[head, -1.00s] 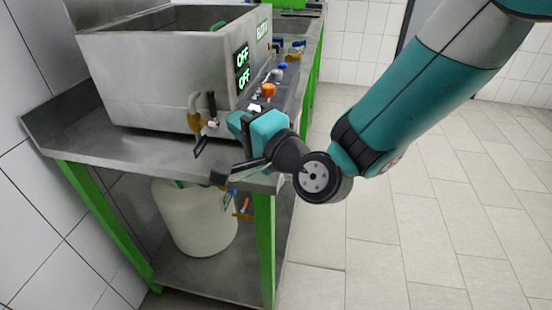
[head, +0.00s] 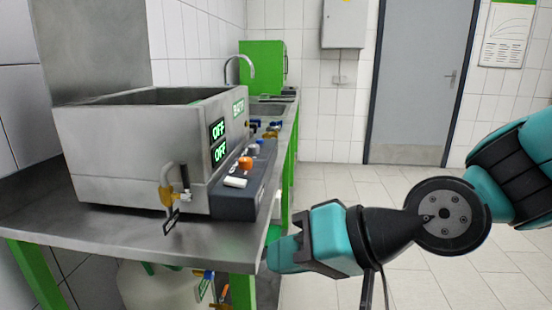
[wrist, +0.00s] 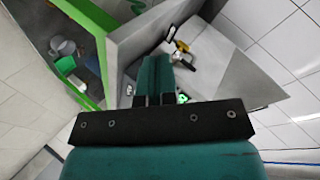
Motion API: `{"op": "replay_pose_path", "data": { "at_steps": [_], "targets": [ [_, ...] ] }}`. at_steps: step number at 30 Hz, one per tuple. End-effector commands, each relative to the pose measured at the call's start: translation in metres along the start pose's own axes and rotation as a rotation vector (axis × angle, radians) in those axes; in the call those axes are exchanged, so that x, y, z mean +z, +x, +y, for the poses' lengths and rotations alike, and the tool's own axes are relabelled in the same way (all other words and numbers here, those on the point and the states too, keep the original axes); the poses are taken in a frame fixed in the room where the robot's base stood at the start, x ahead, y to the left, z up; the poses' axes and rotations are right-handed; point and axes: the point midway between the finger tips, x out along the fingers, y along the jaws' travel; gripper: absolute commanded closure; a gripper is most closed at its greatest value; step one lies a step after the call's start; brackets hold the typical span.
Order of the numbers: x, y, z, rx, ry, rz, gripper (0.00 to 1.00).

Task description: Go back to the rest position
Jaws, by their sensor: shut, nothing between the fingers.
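My gripper (head: 283,254) is at the lower middle of the head view, pointing left. It is shut and empty. It appears beside the right edge of the steel bench (head: 120,240); the exact gap cannot be told. In the wrist view my closed fingers (wrist: 155,72) are at the centre, with the bench structure beyond them.
A grey tank (head: 135,150) with a small tap (head: 172,190) and two OFF displays (head: 219,141) stands on the bench. A white container (head: 150,288) is underneath. The floor (head: 360,180) right of the bench is clear, towards a grey door (head: 418,80).

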Motion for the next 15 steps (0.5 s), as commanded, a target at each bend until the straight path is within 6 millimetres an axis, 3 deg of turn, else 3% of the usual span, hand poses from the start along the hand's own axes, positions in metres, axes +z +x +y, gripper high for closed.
{"op": "replay_pose_path", "data": {
  "at_steps": [9,14,15],
  "targets": [
    [0.058,-0.085,0.047,0.316,-0.232,-0.395,1.0],
    [0.084,-0.128,0.062,0.421,-0.265,-0.563,1.0],
    [0.074,-0.138,0.049,0.419,-0.266,-0.57,1.0]
  ]
}}
